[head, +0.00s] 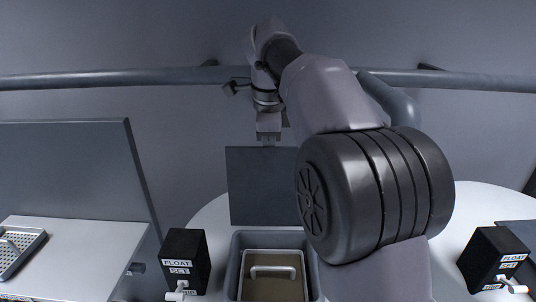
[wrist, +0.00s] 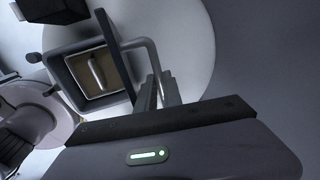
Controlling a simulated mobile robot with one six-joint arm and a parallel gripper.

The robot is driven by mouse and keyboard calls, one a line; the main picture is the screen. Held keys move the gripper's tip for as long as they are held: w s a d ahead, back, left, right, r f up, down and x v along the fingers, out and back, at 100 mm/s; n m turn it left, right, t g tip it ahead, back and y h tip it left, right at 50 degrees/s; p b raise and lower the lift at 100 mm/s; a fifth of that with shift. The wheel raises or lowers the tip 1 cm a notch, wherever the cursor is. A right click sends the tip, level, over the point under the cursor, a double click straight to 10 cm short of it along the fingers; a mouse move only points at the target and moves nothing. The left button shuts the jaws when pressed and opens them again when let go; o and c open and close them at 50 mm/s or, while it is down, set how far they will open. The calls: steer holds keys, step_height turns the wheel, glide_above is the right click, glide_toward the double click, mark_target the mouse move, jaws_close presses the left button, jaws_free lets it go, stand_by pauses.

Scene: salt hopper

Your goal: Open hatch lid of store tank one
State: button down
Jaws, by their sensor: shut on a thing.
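The hatch lid (head: 262,190) is a dark flat panel standing about upright at the back of the square grey hatch frame (head: 236,262). In the wrist view the lid (wrist: 113,45) shows nearly edge-on, with a bar handle (wrist: 151,56) on its outer side. My gripper (wrist: 158,92) is shut on that handle. In the head view my gripper (head: 268,138) is at the lid's top edge, and the lid hides the handle. The hatch is uncovered; inside is a brownish surface (head: 270,288) with a pale bar handle (head: 273,271).
The round white tank top (head: 207,222) surrounds the hatch. Black boxes labelled FLOAT SET stand left (head: 184,258) and right (head: 494,257). A white bench (head: 75,255) with a perforated tray (head: 20,250) is at left. Pipes (head: 130,77) run along the back wall.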

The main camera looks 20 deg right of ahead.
steer(key=shift+w+d, duration=0.1)
steer(key=c, duration=1.6)
jaws_free()
steer(key=shift+o, duration=0.6)
steer(key=shift+w+f, duration=0.1)
steer(key=shift+w, duration=0.15)
steer(key=shift+s, duration=0.1)
steer(key=shift+w+d+f, duration=0.1)
steer(key=shift+w, duration=0.1)
steer(key=shift+s, duration=0.15)
